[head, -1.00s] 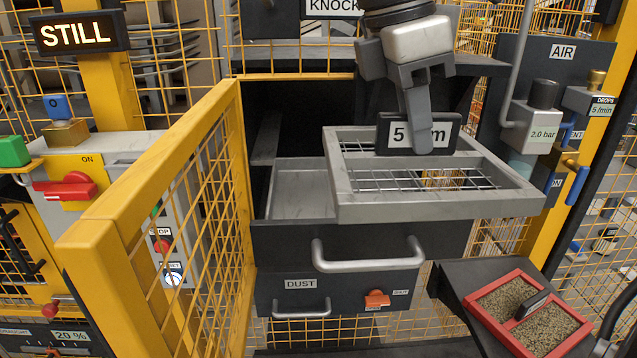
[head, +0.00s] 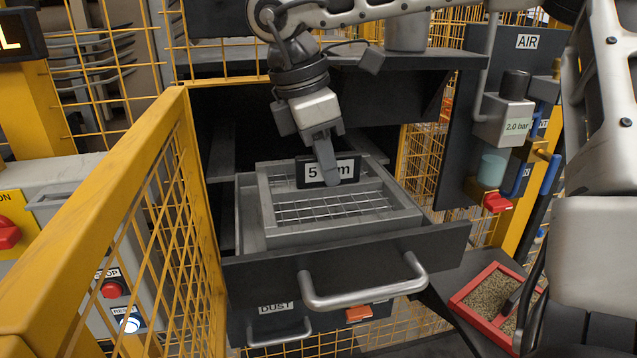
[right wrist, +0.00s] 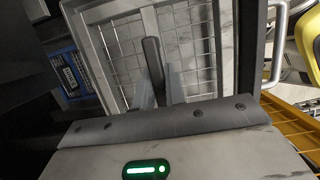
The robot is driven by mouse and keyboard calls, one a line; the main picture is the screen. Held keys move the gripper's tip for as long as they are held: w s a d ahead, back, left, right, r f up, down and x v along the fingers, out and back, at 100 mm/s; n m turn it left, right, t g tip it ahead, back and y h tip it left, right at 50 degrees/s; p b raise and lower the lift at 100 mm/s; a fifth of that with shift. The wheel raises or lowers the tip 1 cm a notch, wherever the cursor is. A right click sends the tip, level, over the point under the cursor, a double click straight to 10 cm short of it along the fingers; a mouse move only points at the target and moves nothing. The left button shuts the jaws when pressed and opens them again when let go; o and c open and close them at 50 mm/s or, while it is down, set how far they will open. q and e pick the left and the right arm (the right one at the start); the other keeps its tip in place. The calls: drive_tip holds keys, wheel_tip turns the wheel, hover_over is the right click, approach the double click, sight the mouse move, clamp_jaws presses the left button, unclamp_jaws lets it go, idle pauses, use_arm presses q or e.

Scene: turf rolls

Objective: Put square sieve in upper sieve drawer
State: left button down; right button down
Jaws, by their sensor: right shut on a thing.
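The square sieve (head: 398,224) is a grey frame with wire mesh and a label plate reading "5", the rest partly hidden by my gripper. My right gripper (head: 327,170) is shut on its upright grip from above. The sieve is within the outline of the pulled-out upper drawer (head: 447,240), which has a dark front and a curved handle. Whether it rests on the drawer bottom or is just above cannot be told. The right wrist view shows the mesh (right wrist: 123,51) below the dark grip bar (right wrist: 152,58) between my fingers. My left gripper is not in view.
An open yellow mesh door (head: 175,200) stands left of the drawer. A DUST drawer (head: 277,318) is below. A red tray of granules (head: 478,302) sits at lower right. The AIR panel (head: 505,120) with its valves stands at the right.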

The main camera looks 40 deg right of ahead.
sight(309, 155)
drive_tip(key=f, duration=0.2)
drive_tip(key=f+b, duration=0.1)
drive_tip(key=shift+w+f+b, duration=0.3)
drive_tip(key=shift+w+f, duration=0.1)
drive_tip(key=shift+s+r, duration=0.1)
drive_tip(key=shift+s, duration=0.05)
drive_tip(key=shift+f, duration=0.2)
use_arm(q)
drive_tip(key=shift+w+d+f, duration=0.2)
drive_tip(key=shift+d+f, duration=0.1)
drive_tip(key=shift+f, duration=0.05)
use_arm(e)
drive_tip(key=c, duration=1.5)
unclamp_jaws()
drive_tip(key=shift+r, duration=0.1)
